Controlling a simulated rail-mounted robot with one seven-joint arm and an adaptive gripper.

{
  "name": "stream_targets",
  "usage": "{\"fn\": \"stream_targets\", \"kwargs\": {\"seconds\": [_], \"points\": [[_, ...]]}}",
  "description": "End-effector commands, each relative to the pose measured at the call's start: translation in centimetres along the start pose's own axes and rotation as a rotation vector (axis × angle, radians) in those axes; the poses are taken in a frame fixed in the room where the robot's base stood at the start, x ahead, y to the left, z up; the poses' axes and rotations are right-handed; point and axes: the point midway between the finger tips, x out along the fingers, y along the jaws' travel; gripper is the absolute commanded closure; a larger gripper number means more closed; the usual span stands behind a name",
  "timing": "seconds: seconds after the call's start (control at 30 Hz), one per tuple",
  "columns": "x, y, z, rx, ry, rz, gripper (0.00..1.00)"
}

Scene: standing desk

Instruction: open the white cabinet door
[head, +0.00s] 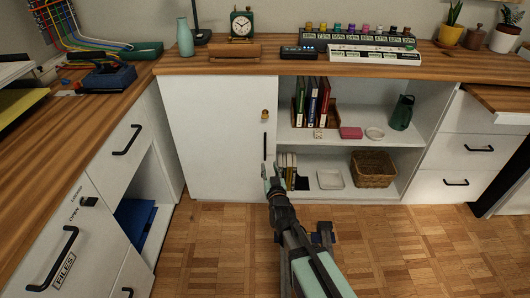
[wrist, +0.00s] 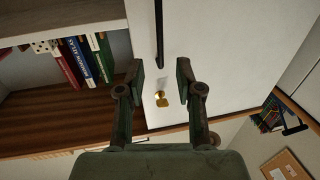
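The white cabinet door (head: 215,135) is a tall panel under the desk top and looks closed. A black vertical bar handle (head: 264,147) is near its right edge, with a brass fitting (head: 264,114) above it. My gripper (head: 270,172) is open and empty, in front of the door at the handle's lower part. In the wrist view, the two fingers of my gripper (wrist: 161,76) are apart. The handle (wrist: 158,35) ends between the fingertips in the picture, and the brass fitting (wrist: 161,98) shows between the fingers. I cannot tell the gap in depth.
Right of the door is an open shelf (head: 400,140) with books (head: 311,100), a green jug (head: 402,112) and a wicker basket (head: 373,169). White drawers (head: 455,150) stand further right, and a white file cabinet (head: 75,240) on the left. The wooden floor (head: 220,240) before the door is clear.

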Motion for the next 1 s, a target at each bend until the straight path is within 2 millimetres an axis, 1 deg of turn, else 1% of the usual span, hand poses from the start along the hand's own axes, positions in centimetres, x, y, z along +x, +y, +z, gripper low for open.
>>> {"fn": "stream_targets", "kwargs": {"seconds": [0.03,0.2,0.4,0.5,0.7,1.0], "points": [[1.6,0.0,0.3,0.0,0.001,0.0,0.64],[4.9,0.0,0.4,0.001,0.0,0.001,0.64],[8.4,0.0,0.3,0.0,0.0,0.001,0.64],[9.7,0.0,0.2,0.0,0.0,0.001,0.64],[11.0,0.0,0.2,0.0,-0.002,0.0,0.64],[11.2,0.0,0.1,0.0,-0.002,0.0,0.64]]}}
